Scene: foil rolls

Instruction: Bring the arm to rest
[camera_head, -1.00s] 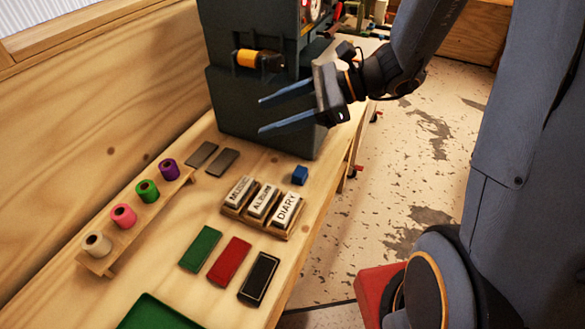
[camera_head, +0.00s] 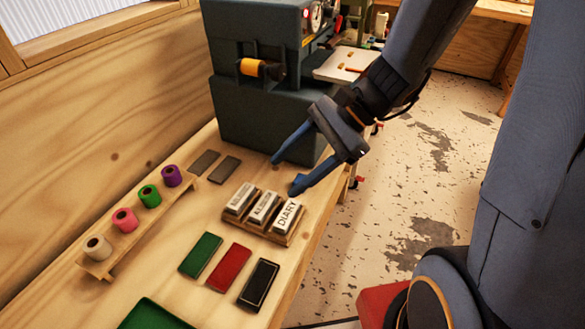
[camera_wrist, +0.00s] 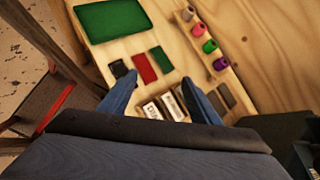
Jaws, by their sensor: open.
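My gripper (camera_head: 284,174) is open, with its two blue fingers apart and nothing seen between them. In the head view it hangs over the table's right side, its tips near the far end of the wooden block holder (camera_head: 257,227). The holder carries labelled blocks, the nearest reading DIARY (camera_head: 286,215). In the wrist view the fingers (camera_wrist: 161,98) point toward the holder and the coloured books. The small blue block is hidden from the head view, apparently behind a finger.
A dark machine (camera_head: 262,120) with an orange roll stands behind the gripper. Foil rolls (camera_head: 150,195) sit on a wooden rack at left. Green (camera_head: 201,254), red (camera_head: 229,267) and black (camera_head: 258,284) books lie in front, beside a green mat (camera_head: 152,315). Two grey pieces (camera_head: 205,162) lie behind.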

